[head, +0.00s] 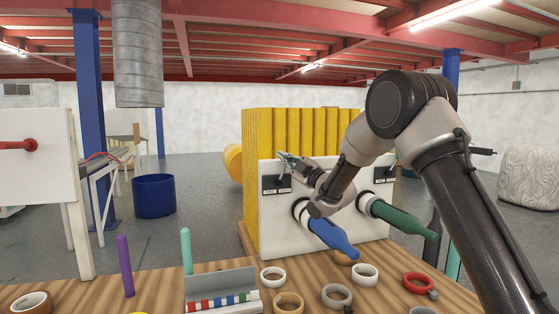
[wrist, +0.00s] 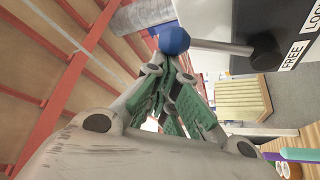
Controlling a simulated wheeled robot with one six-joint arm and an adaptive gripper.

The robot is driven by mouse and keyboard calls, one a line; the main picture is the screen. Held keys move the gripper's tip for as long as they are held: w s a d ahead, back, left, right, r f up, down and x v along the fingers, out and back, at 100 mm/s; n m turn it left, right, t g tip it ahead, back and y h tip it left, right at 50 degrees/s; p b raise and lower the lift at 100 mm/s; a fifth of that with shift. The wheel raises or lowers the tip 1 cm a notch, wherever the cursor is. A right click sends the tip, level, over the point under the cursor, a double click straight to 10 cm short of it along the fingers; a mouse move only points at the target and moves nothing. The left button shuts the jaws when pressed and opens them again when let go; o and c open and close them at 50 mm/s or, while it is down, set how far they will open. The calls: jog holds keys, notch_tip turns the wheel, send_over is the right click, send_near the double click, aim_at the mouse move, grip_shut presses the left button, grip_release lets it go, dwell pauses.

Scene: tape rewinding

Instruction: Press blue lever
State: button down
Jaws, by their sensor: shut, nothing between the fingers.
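The blue lever shows in the wrist view as a blue ball knob (wrist: 174,40) on a grey rod that runs to a dark pivot at the right. My gripper (wrist: 168,66) has green fingers, shut and empty, with their tips right by the knob. I cannot tell whether they touch it. In the head view my gripper (head: 285,157) is at the upper left of the white panel (head: 285,240), just above a black lock plate (head: 270,186). The knob is not clear there. A label beside the pivot reads FREE and LOC, partly cut off.
A blue handle (head: 332,238) and a green handle (head: 405,217) stick out of the panel below my arm. Yellow ribbed blocks (head: 300,130) stand behind it. Tape rolls (head: 337,296), a purple peg (head: 125,265) and a grey tray (head: 222,283) occupy the wooden table.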

jog(key=shift+w+d+f+m+t, duration=0.15)
jog(key=shift+d+m, duration=0.1)
jog(key=shift+d, duration=0.15)
jog(key=shift+w+d+f+m+t, duration=0.15)
jog(key=shift+d+m, duration=0.1)
jog(key=shift+d, duration=0.15)
